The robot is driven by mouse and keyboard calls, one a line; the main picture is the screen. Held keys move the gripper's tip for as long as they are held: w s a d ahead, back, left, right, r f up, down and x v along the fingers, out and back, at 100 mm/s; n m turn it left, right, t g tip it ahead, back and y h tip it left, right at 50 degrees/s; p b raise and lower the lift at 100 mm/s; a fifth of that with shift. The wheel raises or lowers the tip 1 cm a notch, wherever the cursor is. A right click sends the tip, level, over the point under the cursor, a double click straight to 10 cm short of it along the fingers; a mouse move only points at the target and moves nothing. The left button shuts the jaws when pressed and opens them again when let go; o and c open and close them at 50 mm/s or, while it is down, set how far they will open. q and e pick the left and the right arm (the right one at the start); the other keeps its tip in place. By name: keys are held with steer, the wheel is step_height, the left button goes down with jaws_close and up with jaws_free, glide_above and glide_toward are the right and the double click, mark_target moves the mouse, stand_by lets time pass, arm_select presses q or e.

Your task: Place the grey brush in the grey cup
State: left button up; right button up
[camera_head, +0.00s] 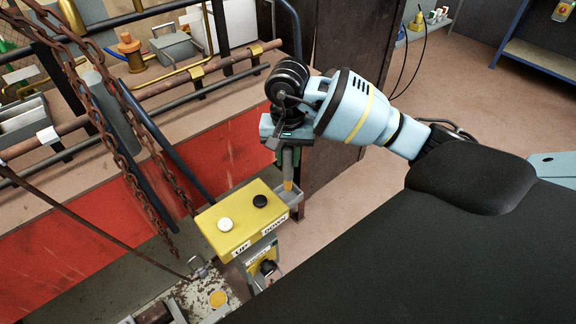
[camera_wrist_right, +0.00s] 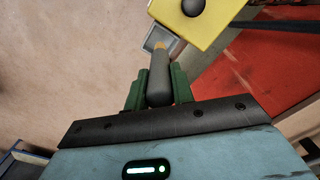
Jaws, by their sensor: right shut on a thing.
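The grey brush (camera_wrist_right: 160,78) is held in my right gripper (camera_wrist_right: 158,90), whose green fingers are shut around its grey handle. In the head view, my right gripper (camera_head: 288,150) is at the centre and the brush (camera_head: 289,162) points down, its yellowish tip lowest. The grey cup (camera_head: 292,198) is a small square holder beside the yellow control box. In the wrist view, the tip overlaps the opening of the cup (camera_wrist_right: 153,38). I cannot tell whether the tip is inside the cup or just above it. My left gripper is not in view.
The yellow control box (camera_head: 238,222), with white and black buttons, stands close beside the cup. Rusty chains (camera_head: 130,150) hang at left. A red-fronted bench (camera_head: 215,150) with pipes lies behind. Open floor (camera_head: 345,205) shows to the right of the cup.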

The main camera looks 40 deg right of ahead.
mark_target(288, 168)
steer(key=shift+f, duration=2)
steer(key=shift+f, duration=0.1)
steer(key=o, duration=1)
